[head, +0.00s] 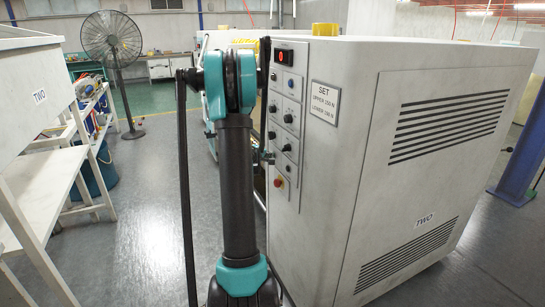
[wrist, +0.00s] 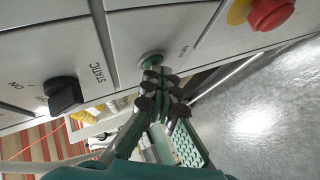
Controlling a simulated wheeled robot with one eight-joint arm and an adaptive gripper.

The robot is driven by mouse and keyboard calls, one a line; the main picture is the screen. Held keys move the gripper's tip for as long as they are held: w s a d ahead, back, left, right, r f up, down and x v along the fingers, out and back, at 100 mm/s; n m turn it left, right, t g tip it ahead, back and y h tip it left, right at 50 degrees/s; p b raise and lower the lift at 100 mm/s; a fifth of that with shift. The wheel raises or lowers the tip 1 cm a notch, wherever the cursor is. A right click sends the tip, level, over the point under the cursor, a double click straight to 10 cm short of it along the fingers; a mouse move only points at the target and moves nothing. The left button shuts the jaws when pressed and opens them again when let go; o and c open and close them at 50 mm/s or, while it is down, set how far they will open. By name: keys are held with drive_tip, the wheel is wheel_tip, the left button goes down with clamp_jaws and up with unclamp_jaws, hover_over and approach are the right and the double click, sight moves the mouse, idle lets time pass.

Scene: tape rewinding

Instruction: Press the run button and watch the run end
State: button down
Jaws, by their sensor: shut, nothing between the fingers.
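A round green button (wrist: 152,58) sits on the pale control panel in the wrist view, between a black rotary knob and a red stop button. A short label beside it is too small to read surely. My gripper (wrist: 158,82) is shut and empty, with its dark fingertips right at the green button's lower edge. I cannot tell whether they touch it or whether it is pressed in. In the head view my arm stands in front of the panel's left edge and hides most of my gripper. The panel's display (head: 284,57) glows red at the top.
A red stop button on a yellow base (wrist: 272,12) is close by on the panel, and the black knob (wrist: 63,95) is on the other side. The machine cabinet (head: 440,130) fills the right. A shelf rack (head: 65,165) stands left, with bare floor between.

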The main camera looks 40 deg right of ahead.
drive_tip(key=shift+w+a, duration=0.15)
drive_tip(key=shift+a, duration=0.65)
drive_tip(key=shift+a, duration=0.1)
drive_tip(key=shift+w+a, duration=0.2)
drive_tip(key=shift+a, duration=0.55)
drive_tip(key=shift+w+a, duration=0.2)
drive_tip(key=shift+a, duration=0.6)
drive_tip(key=shift+w+a, duration=0.2)
drive_tip(key=shift+a, duration=0.55)
drive_tip(key=s+a+f+y, duration=0.2)
drive_tip(key=s+a+y, duration=0.2)
drive_tip(key=s+a, duration=0.5)
drive_tip(key=s+a+f+m+g+y, duration=0.1)
drive_tip(key=s+a, duration=0.8)
drive_tip(key=a, duration=0.9)
drive_tip(key=s+a+f+y, duration=0.4)
drive_tip(key=s+a+y, duration=0.2)
drive_tip(key=s+a, duration=0.4)
drive_tip(key=a, duration=0.4)
drive_tip(key=shift+m+y, duration=0.3)
idle(0.4)
